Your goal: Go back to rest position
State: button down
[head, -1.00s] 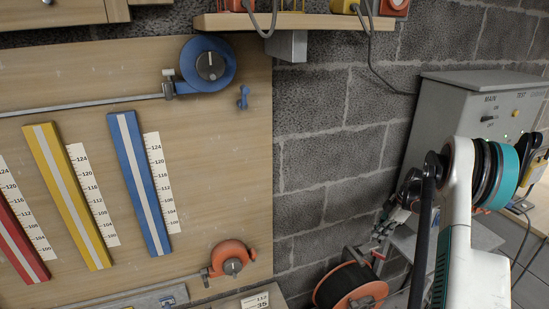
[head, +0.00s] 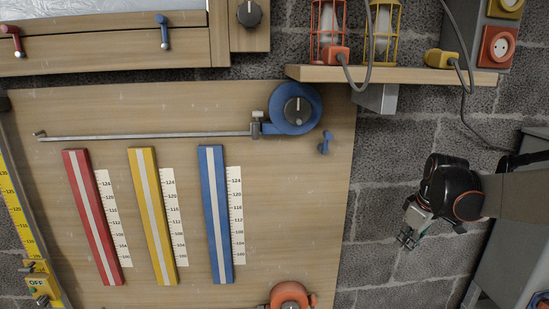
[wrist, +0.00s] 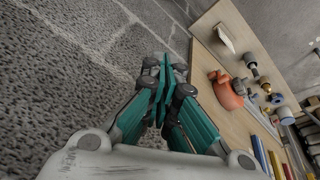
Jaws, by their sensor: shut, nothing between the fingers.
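My gripper (head: 406,240) is at the right in the head view, in front of the grey block wall and to the right of the wooden board. It points down and to the left and touches nothing there. In the wrist view my gripper (wrist: 163,75) has its teal fingers together with nothing between them. The wall fills the left of that view and the board the right.
The wooden board (head: 330,200) carries red (head: 93,215), yellow (head: 153,215) and blue (head: 215,215) bars and a blue reel (head: 295,108). An orange reel (head: 290,295) is at the bottom. A shelf (head: 400,75) with lamps is above my gripper. A grey cabinet (head: 510,250) stands at right.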

jog(key=s+a+r+m+t, duration=0.2)
jog(key=s+a+r+m, duration=0.1)
jog(key=s+a+r, duration=0.55)
jog(key=s+a+f+m+t, duration=0.1)
jog(key=s+a+f, duration=0.2)
jog(key=s, duration=0.5)
jog(key=s+a+f+m+b, duration=0.1)
jog(key=s+a+f, duration=0.3)
jog(key=s, duration=0.5)
jog(key=shift+s+a+f+m+t, duration=0.2)
jog(key=shift+f+m+t, duration=0.2)
jog(key=shift+f+m, duration=0.3)
jog(key=shift+r, duration=0.1)
